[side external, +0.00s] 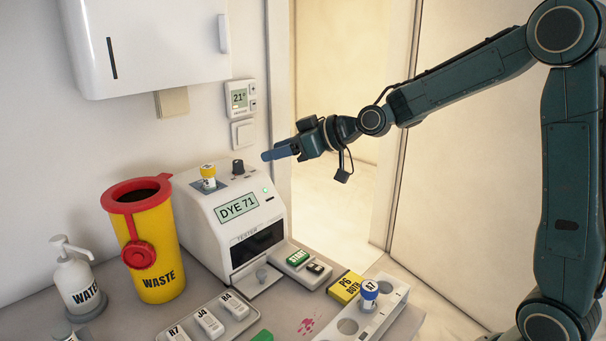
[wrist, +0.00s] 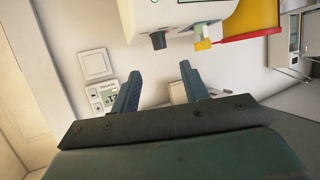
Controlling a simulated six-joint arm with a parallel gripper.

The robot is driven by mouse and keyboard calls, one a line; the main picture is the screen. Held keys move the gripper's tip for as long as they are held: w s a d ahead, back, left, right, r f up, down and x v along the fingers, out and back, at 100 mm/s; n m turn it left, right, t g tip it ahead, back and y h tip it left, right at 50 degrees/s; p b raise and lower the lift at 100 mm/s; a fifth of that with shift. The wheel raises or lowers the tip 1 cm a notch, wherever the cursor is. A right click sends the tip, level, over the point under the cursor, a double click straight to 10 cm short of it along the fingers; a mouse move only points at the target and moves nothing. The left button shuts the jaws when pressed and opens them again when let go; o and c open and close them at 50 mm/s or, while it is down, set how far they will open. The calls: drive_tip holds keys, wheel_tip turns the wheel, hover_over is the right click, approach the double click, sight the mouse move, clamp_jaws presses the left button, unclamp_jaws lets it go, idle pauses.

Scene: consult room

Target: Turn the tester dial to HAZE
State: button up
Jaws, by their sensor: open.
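The marks around the dial are too small to read. My gripper (side external: 268,155) is to the right of the dial in the side view, close to its height and apart from it. In the wrist view the two fingers (wrist: 159,82) are spread with nothing between them. The dial (wrist: 158,41) shows there beyond the fingertips, near the tester's edge (wrist: 180,14).
A yellow waste bin (side external: 152,248) with a red rim stands left of the tester. A white cabinet (side external: 160,45) hangs above, with a thermostat (side external: 241,97) on the wall. In front are a rack (side external: 372,325) with vial A7 (side external: 369,291), a yellow box (side external: 345,287) and labelled blocks (side external: 209,322).

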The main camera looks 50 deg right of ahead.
sight(240, 161)
drive_tip(key=x, duration=1.1)
drive_tip(key=shift+w+a+f, duration=0.15)
drive_tip(key=c, duration=1)
